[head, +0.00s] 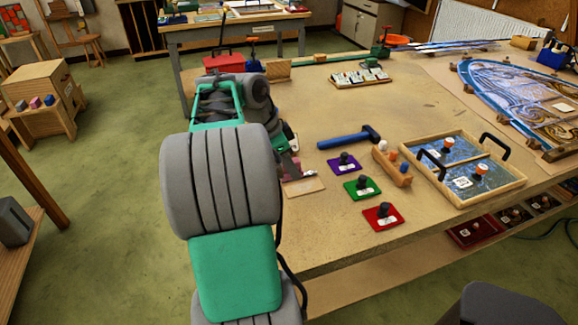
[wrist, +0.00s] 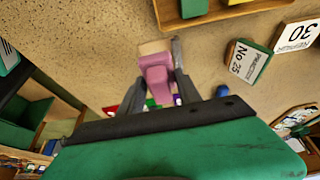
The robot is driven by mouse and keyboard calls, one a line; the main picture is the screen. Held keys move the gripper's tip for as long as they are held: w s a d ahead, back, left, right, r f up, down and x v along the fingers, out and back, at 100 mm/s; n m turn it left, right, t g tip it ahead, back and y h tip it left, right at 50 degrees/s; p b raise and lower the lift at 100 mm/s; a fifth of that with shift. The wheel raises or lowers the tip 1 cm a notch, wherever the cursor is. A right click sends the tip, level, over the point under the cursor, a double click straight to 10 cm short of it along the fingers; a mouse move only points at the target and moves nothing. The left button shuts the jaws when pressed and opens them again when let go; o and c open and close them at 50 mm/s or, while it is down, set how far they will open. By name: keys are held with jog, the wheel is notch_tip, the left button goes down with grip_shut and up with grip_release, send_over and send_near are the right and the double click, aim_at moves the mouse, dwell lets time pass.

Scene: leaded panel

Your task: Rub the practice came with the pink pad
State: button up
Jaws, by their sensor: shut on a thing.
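My gripper (head: 290,168) is shut on a pink pad (head: 292,166), low over the near left edge of the workbench. In the wrist view my gripper (wrist: 157,78) shows its dark fingers on either side of the pink pad (wrist: 156,84). A pale tan block or board (wrist: 154,48) shows just past the pad; I cannot tell whether they touch. In the head view a small tan board (head: 304,188) lies just below the fingertips, with a small silvery piece (head: 310,173) beside its far edge. I cannot make out the practice came for certain.
Purple (head: 343,165), green (head: 362,188) and red (head: 383,217) pads with dark knobs lie to the right. The bench's middle is clear.

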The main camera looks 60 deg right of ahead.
jog(key=shift+r, duration=0.6)
notch_tip(320, 180, up, 3)
jog(key=p, duration=0.3)
jog(key=shift+r, duration=0.15)
